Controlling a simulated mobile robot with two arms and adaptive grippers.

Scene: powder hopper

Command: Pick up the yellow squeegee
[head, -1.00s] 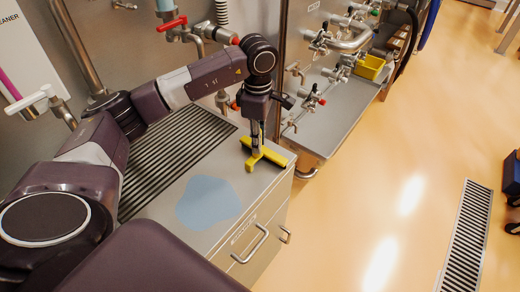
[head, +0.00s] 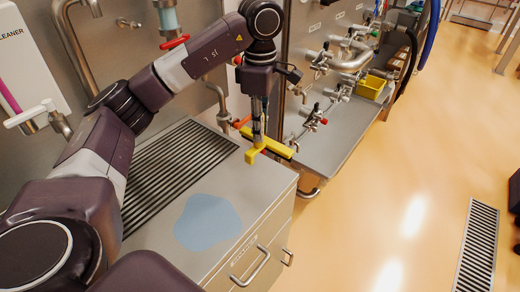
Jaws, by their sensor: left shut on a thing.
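The yellow squeegee (head: 275,147) is in the head view, near the back right corner of the steel counter. My left gripper (head: 258,140) points down and is shut on the squeegee, with its fingers around the middle of it. The squeegee appears raised above the counter top. The fingers hide part of it. My right gripper is not in view.
The steel counter (head: 252,196) bears a light blue patch (head: 207,222) and a black drain grate (head: 165,165). Pipes and valves (head: 340,60) line the wall behind. A yellow bin (head: 371,87) sits on the lower shelf. The orange floor at right is open.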

